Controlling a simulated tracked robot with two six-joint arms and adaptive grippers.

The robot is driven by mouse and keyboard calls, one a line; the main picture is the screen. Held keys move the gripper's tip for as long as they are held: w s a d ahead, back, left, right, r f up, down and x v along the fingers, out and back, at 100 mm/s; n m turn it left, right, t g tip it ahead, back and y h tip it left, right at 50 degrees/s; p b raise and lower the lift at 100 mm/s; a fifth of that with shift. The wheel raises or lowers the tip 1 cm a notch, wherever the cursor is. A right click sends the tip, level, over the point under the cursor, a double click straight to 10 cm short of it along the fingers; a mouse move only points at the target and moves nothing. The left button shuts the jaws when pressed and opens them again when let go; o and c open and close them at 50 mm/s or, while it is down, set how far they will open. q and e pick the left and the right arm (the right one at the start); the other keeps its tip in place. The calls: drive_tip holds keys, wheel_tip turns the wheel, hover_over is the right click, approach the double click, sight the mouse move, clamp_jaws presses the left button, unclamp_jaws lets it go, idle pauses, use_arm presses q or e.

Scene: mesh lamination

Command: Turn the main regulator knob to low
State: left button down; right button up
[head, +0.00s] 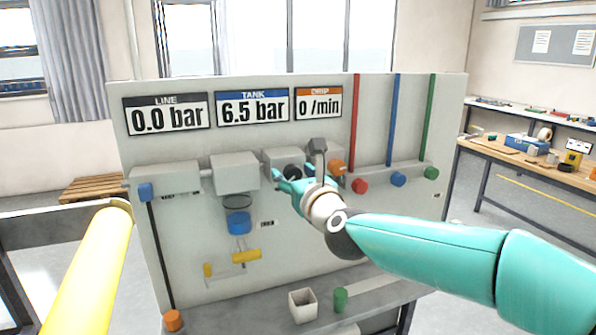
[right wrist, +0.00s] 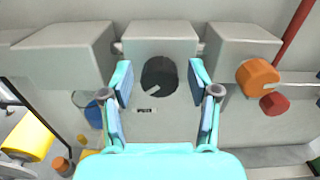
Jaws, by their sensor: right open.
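The main regulator knob is most likely the round black knob (right wrist: 159,75) on the front of a grey box in the right wrist view. Its pale pointer mark slants toward the lower left, and a small label sits below it. In the head view the dark knob (head: 292,170) is partly hidden by my right gripper. My right gripper (head: 293,180) is open in front of the panel. In the right wrist view its teal fingers (right wrist: 161,78) stand either side of the knob, with visible gaps; contact is not seen. My left gripper is not in view.
Orange (right wrist: 258,77) and red (right wrist: 275,104) knobs sit right of the black knob. The panel displays read line 0.0 bar (head: 167,115), tank 6.5 bar (head: 252,105) and drip 0 /min (head: 319,103).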

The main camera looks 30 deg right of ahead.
drive_tip(key=shift+w, duration=0.2)
drive_tip(key=c, duration=1.1)
drive_tip(key=shift+d, duration=0.1)
clamp_jaws()
drive_tip(key=shift+n, duration=0.3)
